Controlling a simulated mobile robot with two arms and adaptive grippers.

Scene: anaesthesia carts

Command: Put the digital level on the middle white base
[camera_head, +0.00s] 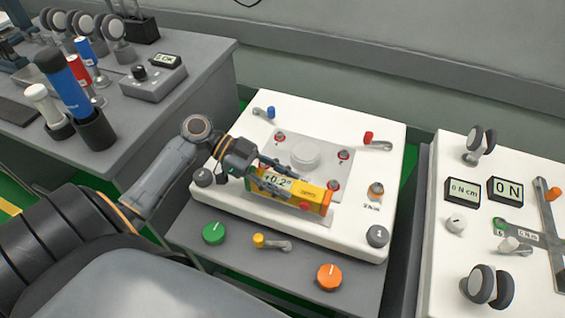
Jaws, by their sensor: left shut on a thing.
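A round white disc (305,155) sits behind the level on the plate. My right gripper is not in view.
Green (213,232) and orange (329,277) knobs are on the cart's front. A right-hand white panel (440,240) and a left grey bench (190,60) flank it.

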